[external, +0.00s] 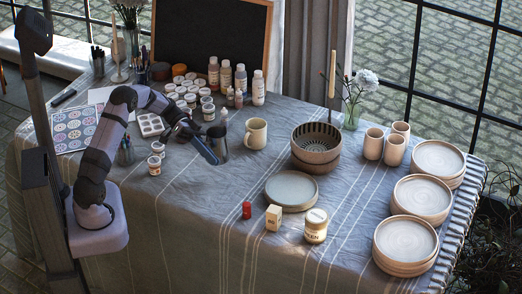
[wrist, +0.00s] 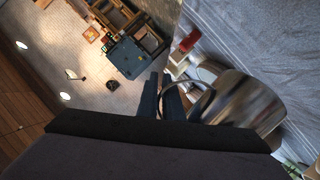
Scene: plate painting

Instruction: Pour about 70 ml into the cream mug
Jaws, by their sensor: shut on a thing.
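The cream mug (external: 256,133) stands upright on the table with its handle to the left. A grey metal pitcher (external: 219,143) is left of the mug, apart from it. My gripper (external: 208,152) is at the pitcher's left side. In the wrist view, my gripper (wrist: 163,98) is shut on the handle of the shiny pitcher (wrist: 252,100). The pitcher looks tilted in the wrist view, but that camera is rolled; its tilt is unclear. Its contents, and the inside of the mug, cannot be seen.
Bottles (external: 258,88) and paint jars (external: 207,110) stand behind the pitcher. A red block (external: 247,210) and a jar (external: 315,226) are at the front. Cloth left of the plate is clear.

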